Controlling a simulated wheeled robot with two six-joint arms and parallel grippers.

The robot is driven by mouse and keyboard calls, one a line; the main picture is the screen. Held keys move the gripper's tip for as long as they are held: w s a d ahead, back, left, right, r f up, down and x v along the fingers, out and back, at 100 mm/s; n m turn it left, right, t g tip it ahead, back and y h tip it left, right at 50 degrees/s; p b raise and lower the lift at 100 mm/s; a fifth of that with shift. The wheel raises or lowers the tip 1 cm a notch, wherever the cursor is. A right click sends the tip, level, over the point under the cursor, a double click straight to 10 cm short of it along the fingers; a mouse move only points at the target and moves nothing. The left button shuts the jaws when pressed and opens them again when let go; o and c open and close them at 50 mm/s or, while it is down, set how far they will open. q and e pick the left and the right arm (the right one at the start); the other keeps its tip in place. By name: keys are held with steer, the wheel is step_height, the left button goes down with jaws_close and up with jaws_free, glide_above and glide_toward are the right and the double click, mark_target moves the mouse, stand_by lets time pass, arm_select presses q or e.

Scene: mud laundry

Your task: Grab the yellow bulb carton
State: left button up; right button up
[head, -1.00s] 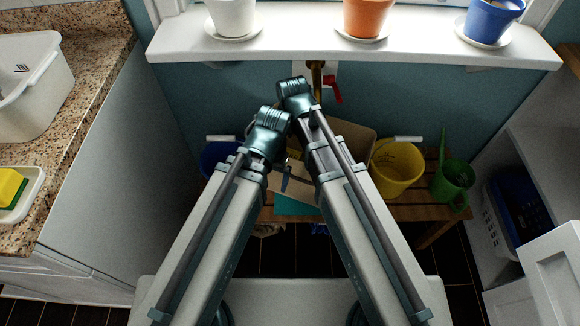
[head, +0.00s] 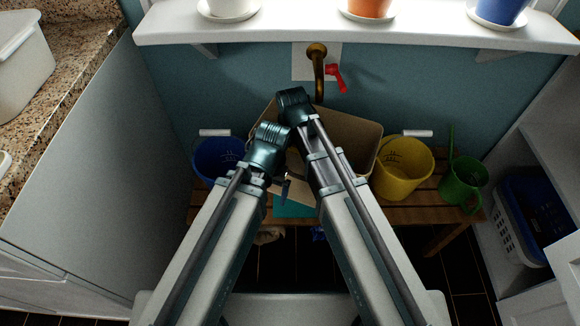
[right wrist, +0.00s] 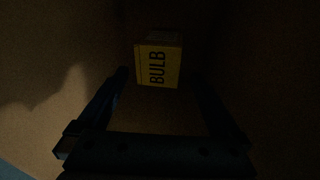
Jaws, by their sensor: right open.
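The yellow bulb carton (right wrist: 158,65), with "BULB" in dark letters, shows in the right wrist view inside a dim, brown-walled space. My right gripper (right wrist: 160,82) is open, its fingers reaching toward the carton, one to each side in the picture. Whether they touch it is too dark to tell. In the head view my arms cover the middle of an open cardboard box (head: 355,140) on the bench; the carton and right fingers are hidden there. A small dark part of my left gripper (head: 284,187) shows below the left wrist; its jaws cannot be made out.
A blue bucket (head: 218,158) stands left of the box; a yellow bucket (head: 402,168) and green watering can (head: 463,183) stand right, on the wooden bench (head: 425,208). A brass tap (head: 318,70) with red handle is above the box. A white sill (head: 300,30) with pots overhangs.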

steer(key=f+b, duration=0.2)
steer(key=f, duration=0.1)
steer(key=f+b, duration=0.1)
steer(key=shift+w+f+b, duration=0.2)
steer(key=shift+w+b, duration=0.1)
steer(key=shift+w, duration=0.1)
steer(key=shift+r, duration=0.1)
steer(key=c, duration=1.6)
